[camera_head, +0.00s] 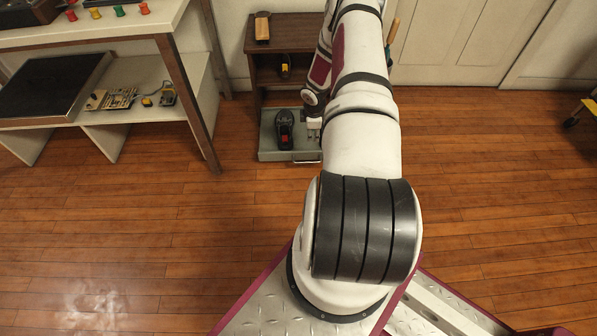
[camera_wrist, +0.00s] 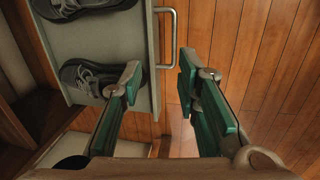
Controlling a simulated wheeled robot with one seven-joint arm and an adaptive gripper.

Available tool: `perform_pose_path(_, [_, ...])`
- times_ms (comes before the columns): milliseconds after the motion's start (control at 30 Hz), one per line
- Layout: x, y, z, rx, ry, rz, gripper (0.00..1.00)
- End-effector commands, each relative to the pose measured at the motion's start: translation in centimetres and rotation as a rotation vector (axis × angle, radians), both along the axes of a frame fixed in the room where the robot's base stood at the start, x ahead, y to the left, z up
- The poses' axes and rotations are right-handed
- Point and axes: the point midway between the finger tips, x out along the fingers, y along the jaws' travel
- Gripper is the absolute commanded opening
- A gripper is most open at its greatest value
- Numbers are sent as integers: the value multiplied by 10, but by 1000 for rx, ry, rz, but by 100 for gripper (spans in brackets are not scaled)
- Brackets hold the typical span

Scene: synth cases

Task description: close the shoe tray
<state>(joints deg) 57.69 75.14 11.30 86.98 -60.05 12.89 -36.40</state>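The shoe tray (camera_head: 267,146) is a grey tray sticking out from the bottom of a brown shelf unit in the head view. Its metal handle (camera_head: 303,161) is at the front edge. In the wrist view the tray (camera_wrist: 105,45) is at upper left, with the handle (camera_wrist: 174,40) on its right side. Two dark shoes show in it there, the nearer one (camera_wrist: 88,80) partly behind a finger. My gripper (camera_wrist: 160,76) is open, with green-padded fingers apart and nothing held. The handle's near end appears between the fingertips in the picture; I cannot tell the depth gap.
The brown shelf unit (camera_head: 285,32) holds a wooden item (camera_head: 262,27) on top and a dark item (camera_head: 286,68) inside. A white workbench (camera_head: 95,35) stands at left. Wooden floor (camera_head: 150,230) is clear in front of the tray. My arm hides the shelf's right part.

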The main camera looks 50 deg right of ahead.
Motion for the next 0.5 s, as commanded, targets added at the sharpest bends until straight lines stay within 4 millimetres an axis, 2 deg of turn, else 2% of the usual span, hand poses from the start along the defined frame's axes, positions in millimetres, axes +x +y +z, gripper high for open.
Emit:
perform_pose_path(33, [-6,0,-22,10,-3,4,30])
perform_pose_path(100, [-11,1,-36,18,-6,13,30])
perform_pose_path(367, [-12,0,-61,24,-8,20,30])
perform_pose_path(500, [-10,-3,-86,25,-8,19,30])
